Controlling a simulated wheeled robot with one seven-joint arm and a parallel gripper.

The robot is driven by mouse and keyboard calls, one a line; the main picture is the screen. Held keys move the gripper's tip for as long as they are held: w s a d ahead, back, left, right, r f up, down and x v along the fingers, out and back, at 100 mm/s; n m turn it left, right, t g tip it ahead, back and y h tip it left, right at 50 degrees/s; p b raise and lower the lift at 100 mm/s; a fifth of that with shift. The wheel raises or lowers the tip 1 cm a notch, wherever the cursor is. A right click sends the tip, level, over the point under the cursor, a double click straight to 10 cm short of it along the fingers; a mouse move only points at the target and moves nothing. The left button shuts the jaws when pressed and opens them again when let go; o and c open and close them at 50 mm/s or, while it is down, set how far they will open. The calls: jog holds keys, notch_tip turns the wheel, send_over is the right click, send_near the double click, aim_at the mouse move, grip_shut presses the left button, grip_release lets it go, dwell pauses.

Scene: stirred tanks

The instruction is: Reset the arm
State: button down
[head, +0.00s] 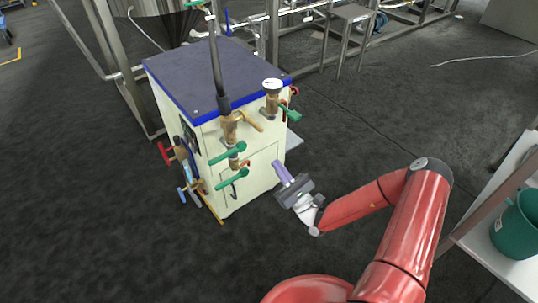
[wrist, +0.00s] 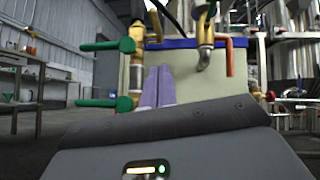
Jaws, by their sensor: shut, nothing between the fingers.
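My red arm (head: 408,225) reaches from the lower right of the head view toward the left. My gripper (head: 280,170) has purple fingers and points at the front of a cream cabinet. In the wrist view my gripper (wrist: 157,72) shows its two purple fingers side by side, closed together with nothing between them. The fingertips overlap the cabinet's face in the picture. I cannot tell whether they touch it.
The cream cabinet (head: 250,165) has a blue-edged dark top, with green-handled valves (head: 227,154) and a gauge (head: 272,86) on its front. A white table with a green bucket (head: 515,225) stands at right. Metal frames and pipes stand behind. Dark floor between is clear.

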jog(key=shift+v, duration=1.35)
